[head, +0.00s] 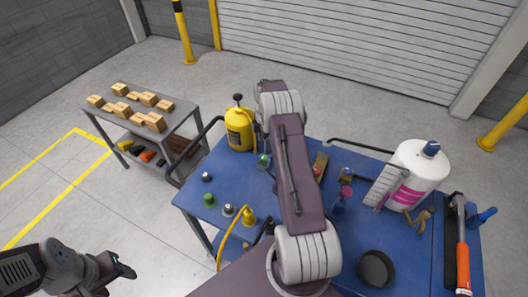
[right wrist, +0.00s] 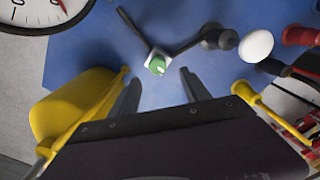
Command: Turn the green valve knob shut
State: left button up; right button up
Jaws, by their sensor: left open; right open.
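The green valve knob (right wrist: 157,65) sits on a small pale square mount in the right wrist view, with dark bars running from it up-left and up-right. In the head view the knob (head: 263,160) shows just left of my right arm. My right gripper (right wrist: 160,75) is open, and its two fingertips lie either side of the knob in the picture, a little below its centre. I cannot tell if they touch it. The right gripper is hidden behind its arm in the head view. My left gripper (head: 124,268) is open and empty, off the table at lower left.
The blue table (head: 320,270) holds a yellow bottle (head: 239,135), a white jug (head: 420,170), a black bowl (head: 376,268) and several small knobs and tools. In the right wrist view a dial gauge (right wrist: 35,12) is at upper left. A grey cart (head: 180,118) with wooden blocks stands left.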

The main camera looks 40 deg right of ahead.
aim_at(264, 156)
jog(key=f, duration=0.2)
jog(key=w+f+p, duration=0.1)
jog(key=f, duration=0.1)
notch_tip(264, 156, down, 3)
jog(key=shift+s+r+p, duration=0.1)
jog(key=shift+p, duration=0.6)
jog(key=shift+s+f, duration=0.2)
jog(key=shift+f, duration=0.4)
jog(key=shift+w, duration=0.2)
jog(key=shift+c, duration=0.8)
grip_shut()
pick_arm(q)
jog(key=r, duration=0.2)
jog(key=shift+w+d+r, duration=0.1)
jog(key=shift+w+r, duration=0.3)
jog(key=shift+f, duration=0.1)
